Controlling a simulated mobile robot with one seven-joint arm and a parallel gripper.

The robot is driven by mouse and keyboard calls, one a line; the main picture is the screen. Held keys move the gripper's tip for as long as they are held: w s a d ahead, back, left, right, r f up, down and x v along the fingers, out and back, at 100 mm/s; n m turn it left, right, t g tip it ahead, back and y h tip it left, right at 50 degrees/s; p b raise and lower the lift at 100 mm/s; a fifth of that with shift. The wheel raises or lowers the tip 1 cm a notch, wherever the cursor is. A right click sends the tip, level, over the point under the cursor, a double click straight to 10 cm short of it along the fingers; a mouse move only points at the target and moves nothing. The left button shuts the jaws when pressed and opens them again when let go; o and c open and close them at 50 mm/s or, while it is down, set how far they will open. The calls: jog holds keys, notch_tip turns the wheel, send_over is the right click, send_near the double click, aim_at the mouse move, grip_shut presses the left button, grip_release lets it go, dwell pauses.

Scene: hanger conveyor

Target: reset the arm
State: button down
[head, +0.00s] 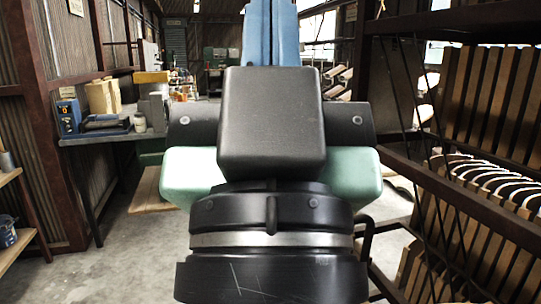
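My own arm fills the middle of the head view, seen from close behind. It has a dark round joint with a silver ring, pale green side parts and a black box-shaped body. Beyond the black body, two blue strips stand side by side and run off the top edge.
At right, a dark metal rack (470,195) holds rows of wooden hangers (500,95), close beside the arm. A wooden shelf (15,248) stands at lower left. Concrete floor (130,260) is clear between.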

notch_tip(320, 180, up, 19)
jog(key=p, duration=1.6)
jog(key=shift+f, duration=0.15)
